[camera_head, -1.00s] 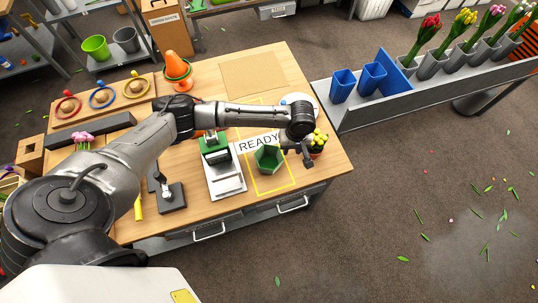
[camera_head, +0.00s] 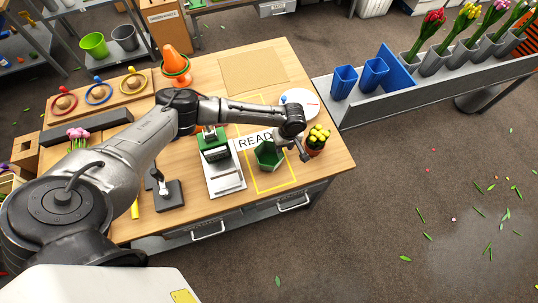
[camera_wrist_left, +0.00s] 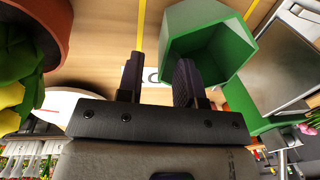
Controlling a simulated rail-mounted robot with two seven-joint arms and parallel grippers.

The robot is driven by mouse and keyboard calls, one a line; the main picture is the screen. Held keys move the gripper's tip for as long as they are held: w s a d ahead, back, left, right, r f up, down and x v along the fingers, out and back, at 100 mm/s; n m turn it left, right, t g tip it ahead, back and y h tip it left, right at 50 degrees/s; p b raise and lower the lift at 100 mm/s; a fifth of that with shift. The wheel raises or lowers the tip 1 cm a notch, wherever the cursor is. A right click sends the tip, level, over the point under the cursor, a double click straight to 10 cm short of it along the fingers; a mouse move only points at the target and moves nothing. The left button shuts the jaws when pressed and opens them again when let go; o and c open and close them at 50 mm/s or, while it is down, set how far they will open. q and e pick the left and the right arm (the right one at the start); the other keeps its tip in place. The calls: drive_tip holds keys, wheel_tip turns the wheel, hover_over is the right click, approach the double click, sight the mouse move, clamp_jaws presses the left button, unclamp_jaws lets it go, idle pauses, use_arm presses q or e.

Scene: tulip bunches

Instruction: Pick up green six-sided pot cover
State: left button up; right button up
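The green six-sided pot cover (camera_head: 267,155) stands on the wooden bench by the READY label, inside a yellow outline. My left gripper (camera_head: 289,151) is low beside its right side. In the left wrist view the pot cover (camera_wrist_left: 236,52) is at the upper right, its hollow opening visible. The left gripper (camera_wrist_left: 160,70) is open there, fingers apart. One finger overlaps the opening and the other is outside, with the near wall between them in the picture. I cannot tell whether either finger touches it. My right gripper is not in view.
A terracotta pot with yellow flowers (camera_head: 317,140) stands close right of the gripper. A white round plate (camera_head: 303,101) lies behind. A green-and-silver device (camera_head: 222,172) stands left of the pot cover. A black stand (camera_head: 168,195) is further left. The bench's front right is clear.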

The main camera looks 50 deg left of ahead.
sight(269, 157)
use_arm(q)
drive_tip(key=shift+s+a+f, duration=0.1)
drive_tip(key=shift+s+f, duration=0.1)
drive_tip(key=shift+f, duration=0.6)
drive_tip(key=shift+s+d+f, duration=0.1)
drive_tip(key=shift+s+f, duration=0.05)
drive_tip(key=shift+f, duration=0.7)
drive_tip(key=shift+s+a+f, duration=0.1)
drive_tip(key=shift+s+f, duration=0.1)
drive_tip(key=shift+f, duration=0.6)
drive_tip(key=shift+c, duration=0.3)
clamp_jaws()
